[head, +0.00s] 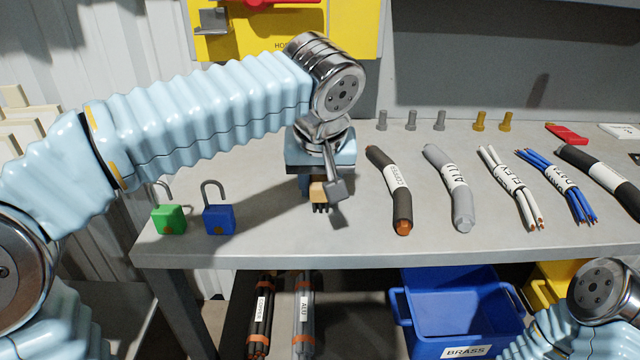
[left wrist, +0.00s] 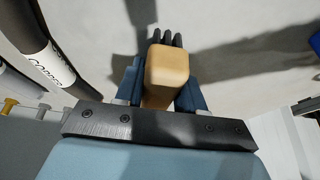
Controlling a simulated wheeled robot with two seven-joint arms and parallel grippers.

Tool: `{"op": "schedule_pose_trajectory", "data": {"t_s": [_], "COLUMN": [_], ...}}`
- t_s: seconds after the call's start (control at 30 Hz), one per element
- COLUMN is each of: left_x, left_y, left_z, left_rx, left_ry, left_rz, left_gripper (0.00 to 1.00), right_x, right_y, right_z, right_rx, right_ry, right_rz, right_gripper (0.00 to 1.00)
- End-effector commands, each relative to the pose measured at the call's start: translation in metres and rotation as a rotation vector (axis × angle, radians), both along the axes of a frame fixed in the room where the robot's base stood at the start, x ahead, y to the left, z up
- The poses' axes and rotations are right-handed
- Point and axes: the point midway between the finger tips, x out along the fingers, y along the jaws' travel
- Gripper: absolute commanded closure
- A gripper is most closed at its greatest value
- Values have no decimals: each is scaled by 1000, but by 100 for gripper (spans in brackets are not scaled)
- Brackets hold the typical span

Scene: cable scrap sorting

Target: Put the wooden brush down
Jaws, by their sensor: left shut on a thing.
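The wooden brush (head: 318,191) has a tan wooden body and dark bristles that point down. It is at the middle of the grey bench (head: 270,236), low over or touching the top; I cannot tell which. My left gripper (head: 319,182) points down from above and is shut on the brush. In the left wrist view the brush (left wrist: 168,68) sits between the two blue fingers of the left gripper (left wrist: 158,88), its bristles at the far end. My right gripper is not in view; only part of my right arm shows at the lower right.
A green padlock (head: 169,219) and a blue padlock (head: 218,219) stand left of the brush. A copper cable (head: 386,180) and several other cables lie to its right. Several bolts (head: 440,121) stand behind. A blue BRASS bin (head: 455,290) is below the front edge.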

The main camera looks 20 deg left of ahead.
Motion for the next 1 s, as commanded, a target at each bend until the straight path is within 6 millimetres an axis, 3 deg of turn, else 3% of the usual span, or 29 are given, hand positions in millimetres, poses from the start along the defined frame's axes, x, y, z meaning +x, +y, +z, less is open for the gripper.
{"op": "schedule_pose_trajectory", "data": {"t_s": [0.27,0.3,0.47,0.8,1.0], "left_x": [0,0,0,-1,-13], "left_y": [0,0,0,-1,-5], "left_z": [-1,-2,-1,3,37], "left_rx": [-1,-1,0,0,-2], "left_ry": [-1,-1,-1,-2,-6], "left_rz": [0,0,0,0,-2], "left_gripper": [90,60,36,36,36], "right_x": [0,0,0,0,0], "right_y": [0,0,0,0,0], "right_z": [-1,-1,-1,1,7], "right_rx": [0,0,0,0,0], "right_ry": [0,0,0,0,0], "right_rz": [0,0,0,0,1], "right_gripper": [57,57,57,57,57]}}
